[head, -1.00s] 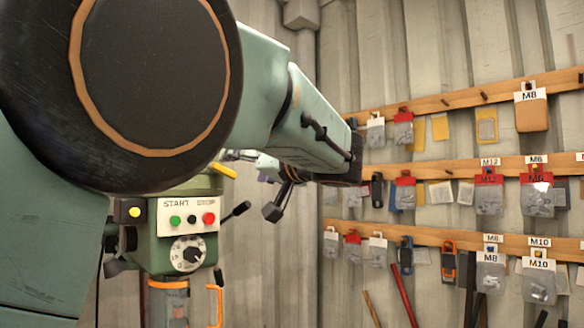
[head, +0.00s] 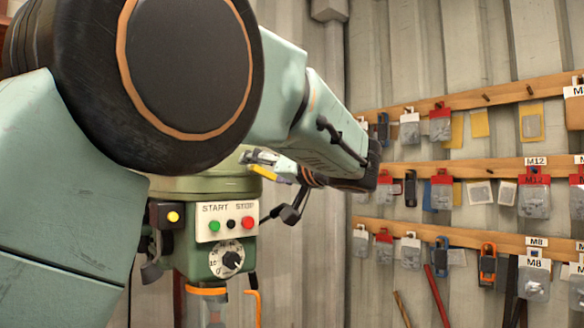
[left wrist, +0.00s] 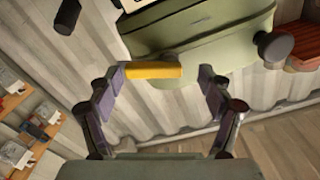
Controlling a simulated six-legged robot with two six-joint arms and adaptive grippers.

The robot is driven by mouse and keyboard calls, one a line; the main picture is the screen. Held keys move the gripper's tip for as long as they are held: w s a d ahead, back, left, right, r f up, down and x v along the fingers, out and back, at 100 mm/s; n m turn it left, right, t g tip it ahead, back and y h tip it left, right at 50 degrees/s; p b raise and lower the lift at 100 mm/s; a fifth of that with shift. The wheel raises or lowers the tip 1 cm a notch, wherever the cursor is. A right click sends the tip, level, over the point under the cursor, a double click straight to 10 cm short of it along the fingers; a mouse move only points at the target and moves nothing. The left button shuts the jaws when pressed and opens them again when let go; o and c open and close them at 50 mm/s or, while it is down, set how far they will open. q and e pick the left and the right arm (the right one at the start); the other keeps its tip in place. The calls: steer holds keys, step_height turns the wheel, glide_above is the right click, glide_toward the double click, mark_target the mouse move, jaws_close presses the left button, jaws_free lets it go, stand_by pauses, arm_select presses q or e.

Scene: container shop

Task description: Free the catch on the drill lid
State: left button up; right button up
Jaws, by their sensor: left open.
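The green drill head (head: 205,187) stands left of centre in the head view, partly behind my left arm. The yellow catch (head: 263,172) sticks out at the right of its lid. In the left wrist view, the yellow catch (left wrist: 153,70) lies across the space between my fingers, in front of the green lid (left wrist: 215,45). My left gripper (left wrist: 162,80) is open. Its fingers stand on either side of the catch, with the left fingertip very near the catch's end; contact is unclear. The left gripper (head: 270,185) also shows small beside the drill in the head view. My right gripper is out of view.
A START/STOP panel (head: 226,221) and a dial (head: 231,258) are on the drill's front. Wall rails (head: 450,168) with hanging bags and tools fill the right. A corrugated wall stands behind. A red-brown thing (left wrist: 303,50) is at the wrist view's upper right.

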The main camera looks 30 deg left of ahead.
arm_select(q)
steer(key=shift+w+a+f, duration=0.2)
steer(key=shift+w+a, duration=0.05)
steer(key=shift+w+d, duration=0.3)
steer(key=shift+c, duration=1)
steer(key=shift+d, duration=0.25)
steer(key=shift+c, duration=0.7)
steer(key=shift+s+r, duration=0.15)
steer(key=shift+s, duration=0.2)
steer(key=c, duration=0.3)
steer(key=shift+a, duration=0.1)
steer(key=shift+c, duration=0.7)
steer(key=shift+w, duration=0.1)
steer(key=c, duration=0.4)
steer(key=n+b, duration=0.1)
steer(key=b, duration=0.4)
steer(key=shift+n, duration=0.3)
steer(key=shift+r+n+b, duration=0.1)
steer(key=shift+n+b, duration=0.3)
steer(key=shift+b, duration=0.75)
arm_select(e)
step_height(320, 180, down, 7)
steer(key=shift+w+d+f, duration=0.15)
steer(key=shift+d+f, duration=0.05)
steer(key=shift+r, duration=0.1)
